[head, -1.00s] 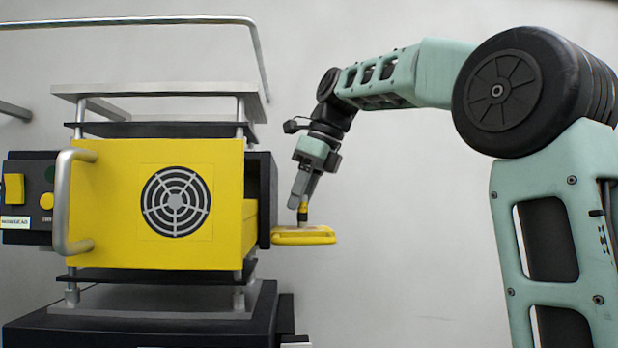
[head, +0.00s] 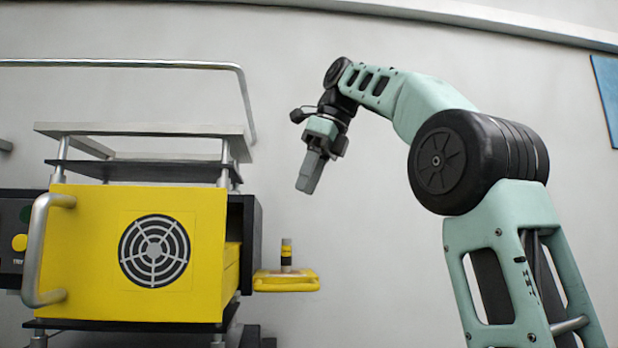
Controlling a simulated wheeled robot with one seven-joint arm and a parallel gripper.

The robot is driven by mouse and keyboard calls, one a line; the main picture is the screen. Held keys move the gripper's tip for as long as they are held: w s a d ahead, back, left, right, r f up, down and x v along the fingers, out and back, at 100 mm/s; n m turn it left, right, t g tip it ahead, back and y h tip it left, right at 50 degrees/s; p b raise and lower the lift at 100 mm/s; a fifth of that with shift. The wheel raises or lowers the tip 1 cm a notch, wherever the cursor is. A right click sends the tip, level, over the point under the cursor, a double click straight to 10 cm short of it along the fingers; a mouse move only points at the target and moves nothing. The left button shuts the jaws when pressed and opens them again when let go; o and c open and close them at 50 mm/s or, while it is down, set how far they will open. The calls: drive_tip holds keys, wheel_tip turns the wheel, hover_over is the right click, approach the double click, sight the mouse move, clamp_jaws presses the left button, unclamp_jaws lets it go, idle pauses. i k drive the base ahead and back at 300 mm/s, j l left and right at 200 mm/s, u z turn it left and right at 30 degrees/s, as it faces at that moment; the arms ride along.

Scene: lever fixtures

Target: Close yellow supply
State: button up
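A yellow box unit (head: 95,255) with a round black fan grille and a metal handle stands at the left in the head view. At its right side a flat yellow piece (head: 285,282) sticks out level. A short upright peg (head: 286,252) with a grey top and a black and yellow lower part stands on that piece. My gripper (head: 307,186) is above the peg and a little to its right, apart from it and holding nothing that I can see. Its fingers are seen side-on, so their opening is hidden. No label reading "supply" is legible.
A dark panel with a yellow button (head: 20,242) is at the far left edge. A metal rail (head: 150,64) and a grey plate (head: 140,129) sit above the yellow unit. The space between the peg and my arm is clear. A blue panel (head: 607,95) is on the wall at right.

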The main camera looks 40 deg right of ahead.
sight(102, 252)
drive_tip(key=k, duration=1)
